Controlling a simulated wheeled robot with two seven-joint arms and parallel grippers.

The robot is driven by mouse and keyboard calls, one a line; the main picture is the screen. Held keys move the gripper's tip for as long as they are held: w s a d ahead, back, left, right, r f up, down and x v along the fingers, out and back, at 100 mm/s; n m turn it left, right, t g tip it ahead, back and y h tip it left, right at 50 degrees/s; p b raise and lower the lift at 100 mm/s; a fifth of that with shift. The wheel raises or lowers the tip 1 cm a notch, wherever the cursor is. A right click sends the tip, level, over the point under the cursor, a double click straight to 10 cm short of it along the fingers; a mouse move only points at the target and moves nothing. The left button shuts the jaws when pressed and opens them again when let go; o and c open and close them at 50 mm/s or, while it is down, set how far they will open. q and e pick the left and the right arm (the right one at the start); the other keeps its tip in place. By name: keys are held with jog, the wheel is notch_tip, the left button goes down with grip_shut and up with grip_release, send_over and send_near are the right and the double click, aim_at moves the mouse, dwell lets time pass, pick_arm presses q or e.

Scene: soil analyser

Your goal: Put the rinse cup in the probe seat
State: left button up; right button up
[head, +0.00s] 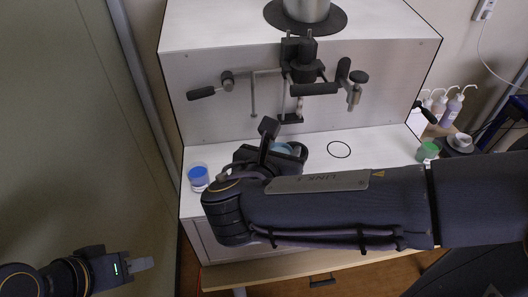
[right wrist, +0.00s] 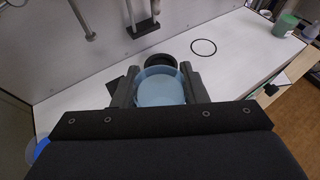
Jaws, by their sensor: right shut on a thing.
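My right gripper (right wrist: 158,95) is shut on a light blue cup (right wrist: 160,88), its fingers on either side of the rim. In the head view, the cup (head: 283,147) is mostly hidden by my right wrist. A black ring-shaped seat (right wrist: 160,61) stands just behind the cup, under the probe; the cup covers its near part. I cannot tell whether the cup touches it. The vertical probe rods (head: 299,106) hang from the analyser's black holder (head: 302,70). My left gripper (head: 140,264) is low at the left, away from the bench; its opening is unclear.
A cup with blue contents (head: 198,178) stands at the bench's left. A black circle (head: 339,149) marks clear white bench (head: 375,143). Handles (head: 202,93) and (head: 358,78) jut from the analyser.

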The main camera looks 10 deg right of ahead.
jog(key=shift+w+a, duration=0.1)
jog(key=shift+w, duration=0.05)
jog(key=shift+w+f, duration=0.2)
jog(key=shift+w, duration=0.1)
jog(key=x, duration=0.7)
jog(key=f+x, duration=0.1)
jog(key=x, duration=0.3)
jog(key=shift+s+p, duration=0.2)
jog(key=shift+p, duration=0.1)
jog(key=x, duration=0.3)
jog(key=shift+f, duration=0.35)
jog(key=shift+w+d+f, duration=0.25)
jog(key=shift+f, duration=0.1)
jog(key=shift+f, duration=0.25)
jog(key=o, duration=1)
jog(key=shift+r, duration=0.1)
